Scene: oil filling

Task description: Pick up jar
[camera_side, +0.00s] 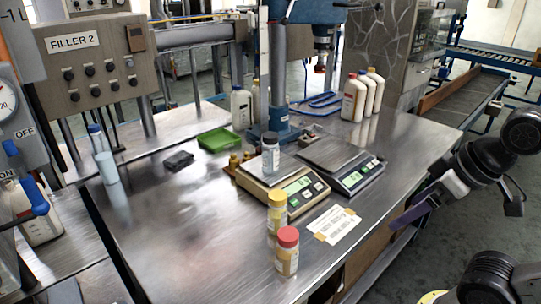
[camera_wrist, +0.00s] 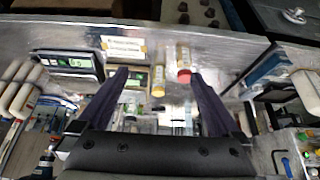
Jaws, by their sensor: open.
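In the side view, a jar with a yellow lid (camera_side: 276,214) stands upright near the table's front edge. A jar with a red lid (camera_side: 287,254) stands just in front of it. A third jar with a grey lid (camera_side: 270,158) stands on the left scale (camera_side: 252,184). My gripper (camera_side: 412,214) is off to the right, beside the table edge and apart from every jar. In the wrist view my gripper (camera_wrist: 158,76) is open, with two dark fingers spread and nothing held. The yellow-lidded jar (camera_wrist: 158,82) and red-lidded jar (camera_wrist: 184,62) appear beyond the fingers.
A second scale (camera_side: 345,162) is to the right of the first. A paper label (camera_side: 332,225) lies taped on the table. White bottles (camera_side: 354,97), a green tray (camera_side: 218,139) and a blue stand (camera_side: 276,132) are farther back. The table's left front is clear.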

